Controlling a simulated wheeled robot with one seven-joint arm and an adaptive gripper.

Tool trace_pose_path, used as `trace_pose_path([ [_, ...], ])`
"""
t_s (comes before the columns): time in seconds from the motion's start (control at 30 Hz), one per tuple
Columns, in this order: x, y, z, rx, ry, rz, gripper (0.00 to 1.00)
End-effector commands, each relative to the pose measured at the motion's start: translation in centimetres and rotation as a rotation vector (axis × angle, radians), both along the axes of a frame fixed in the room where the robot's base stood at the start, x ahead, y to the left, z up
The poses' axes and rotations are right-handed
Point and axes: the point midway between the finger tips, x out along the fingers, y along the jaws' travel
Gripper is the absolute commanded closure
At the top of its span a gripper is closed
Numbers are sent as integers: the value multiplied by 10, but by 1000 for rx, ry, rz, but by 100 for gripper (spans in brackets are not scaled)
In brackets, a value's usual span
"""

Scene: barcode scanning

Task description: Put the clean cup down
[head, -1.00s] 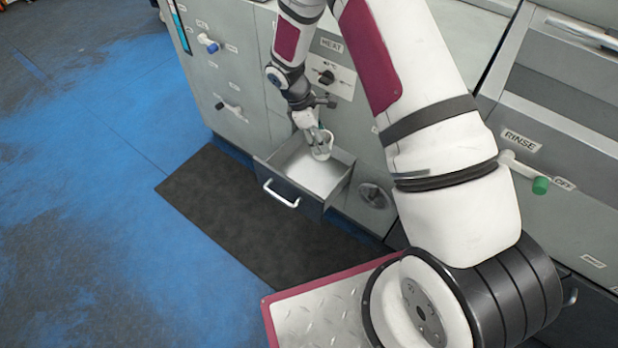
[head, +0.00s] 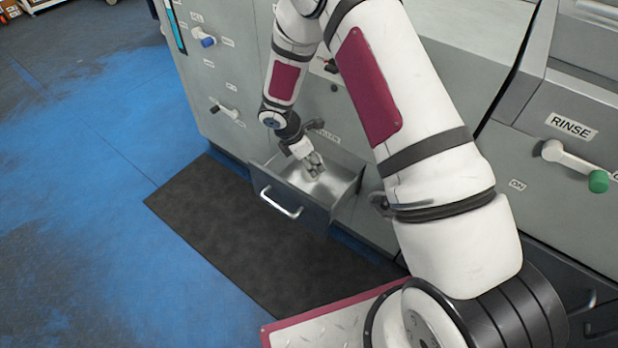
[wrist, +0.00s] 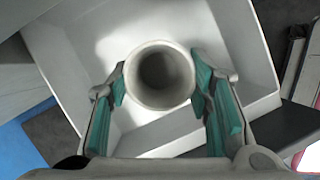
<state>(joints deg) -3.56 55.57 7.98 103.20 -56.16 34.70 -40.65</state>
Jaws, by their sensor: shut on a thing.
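The white cup (wrist: 135,82) is upright between the two green-padded fingers of my gripper (wrist: 160,88) in the wrist view, its round open mouth facing the camera. My gripper is shut on it. In the head view my gripper (head: 314,166) reaches down inside the open metal drawer (head: 262,190), and the cup is hard to make out there. The drawer's pale floor and walls surround the cup in the wrist view (wrist: 236,50). I cannot tell whether the cup's base touches the drawer floor.
The drawer handle (head: 281,203) sticks out at the front. A dark mat (head: 230,230) lies on the blue floor below. Knobs and levers stand out from the grey cabinet, including a green-tipped lever (head: 598,181) by the RINSE label at the right.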

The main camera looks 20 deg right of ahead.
Motion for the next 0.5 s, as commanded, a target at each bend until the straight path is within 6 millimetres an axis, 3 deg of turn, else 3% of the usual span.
trace_pose_path([
  [0.03, 0, 0, -13, 0, 3, 1, 81],
  [0.5, 0, 0, -60, 0, 0, 0, 81],
])
